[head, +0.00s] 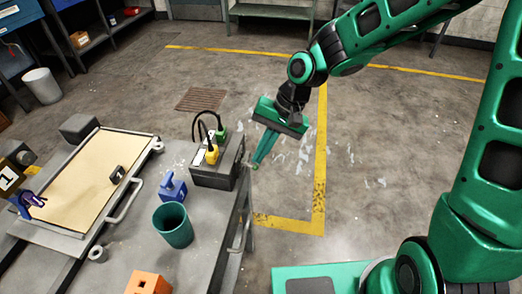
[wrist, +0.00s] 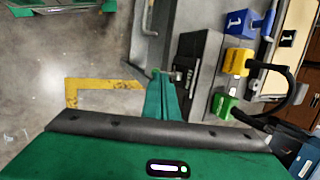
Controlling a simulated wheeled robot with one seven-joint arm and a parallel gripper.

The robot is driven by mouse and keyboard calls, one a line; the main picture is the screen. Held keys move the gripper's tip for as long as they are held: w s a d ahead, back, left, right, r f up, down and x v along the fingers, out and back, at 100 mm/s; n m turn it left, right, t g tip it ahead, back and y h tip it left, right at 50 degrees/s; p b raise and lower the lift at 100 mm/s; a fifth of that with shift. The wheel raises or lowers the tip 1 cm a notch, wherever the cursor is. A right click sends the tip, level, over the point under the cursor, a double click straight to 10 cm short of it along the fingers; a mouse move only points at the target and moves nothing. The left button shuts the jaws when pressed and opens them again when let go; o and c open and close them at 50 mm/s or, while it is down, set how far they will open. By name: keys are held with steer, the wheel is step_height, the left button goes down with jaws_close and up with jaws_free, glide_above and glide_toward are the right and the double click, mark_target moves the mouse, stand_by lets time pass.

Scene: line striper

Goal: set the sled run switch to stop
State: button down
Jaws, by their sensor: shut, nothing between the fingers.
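A dark grey control box (head: 215,177) stands on the right end of the bench, with a yellow plug (head: 212,155) and a green plug (head: 221,134) on black cables. In the wrist view, a small pale knob or lever (wrist: 178,76) shows on the box's dark side panel (wrist: 194,65). It may be the sled run switch; its setting and labels are too small to read. My gripper (head: 257,163) is shut and empty, pointing down just right of the box. In the wrist view its fingertips (wrist: 160,76) are close to the knob; contact cannot be told.
A blue block (head: 172,188), a teal cup (head: 173,225) and an orange block (head: 148,284) stand on the bench (head: 200,262). A framed beige board (head: 75,178) lies at left. A rail handle (head: 240,226) runs along the bench's right edge. Floor to the right is clear.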

steer(key=shift+w+a+r, duration=0.1)
steer(key=shift+a+r, duration=0.1)
steer(key=shift+a, duration=0.25)
steer(key=d+r, duration=0.8)
steer(key=r, duration=0.3)
steer(key=shift+w+d, duration=0.3)
steer(key=shift+w, duration=0.05)
steer(key=s+d+m+t+h, duration=0.1)
steer(key=s+d+h, duration=0.15)
steer(key=d, duration=0.75)
steer(key=s+d+m+t+h, duration=0.1)
steer(key=s+d, duration=0.3)
steer(key=d, duration=0.5)
steer(key=s+d+f+m+h, duration=0.1)
steer(key=s+d+m, duration=0.1)
steer(key=s+d, duration=1)
steer(key=s, duration=0.2)
steer(key=shift+s+f+g, duration=0.2)
steer(key=shift+s+g, duration=0.1)
steer(key=shift+g, duration=0.1)
